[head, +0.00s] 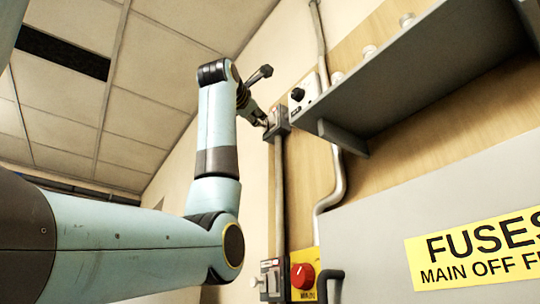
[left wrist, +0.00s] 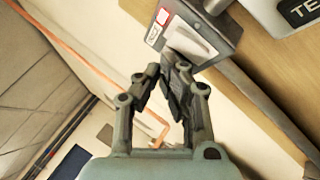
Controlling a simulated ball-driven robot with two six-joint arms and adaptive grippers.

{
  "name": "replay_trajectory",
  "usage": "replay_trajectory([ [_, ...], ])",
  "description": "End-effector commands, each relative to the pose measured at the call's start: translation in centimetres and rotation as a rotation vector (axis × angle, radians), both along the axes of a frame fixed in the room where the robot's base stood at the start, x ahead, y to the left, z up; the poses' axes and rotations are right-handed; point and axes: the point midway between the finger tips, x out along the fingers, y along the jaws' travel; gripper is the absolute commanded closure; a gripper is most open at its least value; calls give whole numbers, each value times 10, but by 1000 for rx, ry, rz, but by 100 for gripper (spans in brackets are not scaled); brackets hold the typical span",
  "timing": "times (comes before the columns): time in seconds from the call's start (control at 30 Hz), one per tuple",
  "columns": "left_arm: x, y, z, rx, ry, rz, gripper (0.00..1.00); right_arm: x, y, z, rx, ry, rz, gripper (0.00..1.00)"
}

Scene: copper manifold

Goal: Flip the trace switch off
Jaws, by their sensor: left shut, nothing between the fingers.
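A small grey switch box (head: 278,122) is fixed to the wall, high up on a vertical conduit. In the left wrist view the same box (left wrist: 222,38) shows a pale plate, a red-and-white label and a small white label too small to read. My left gripper (head: 263,121) is at the left side of this box. In the left wrist view its shut, empty fingertips (left wrist: 176,72) are right at the box's lower edge, against or just in front of the pale plate. The fingers partly cover the switch, so its lever position and any contact cannot be told. My right gripper is not in view.
A white box with a black knob (head: 298,94) is just right of the switch. A grey shelf (head: 420,70) juts out further right. Lower down are another grey switch box (head: 269,280), a red knob (head: 302,275) and a grey fuse cabinet (head: 375,250).

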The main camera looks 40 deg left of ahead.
Motion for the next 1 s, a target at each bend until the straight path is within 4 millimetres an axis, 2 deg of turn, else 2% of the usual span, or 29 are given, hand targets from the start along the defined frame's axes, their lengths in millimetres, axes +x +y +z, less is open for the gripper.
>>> replay_trajectory([
  [0.63,0,0,0,0,0,0,100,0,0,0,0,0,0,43],
  [1.0,8,-3,2,0,1,-1,100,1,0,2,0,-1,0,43],
])
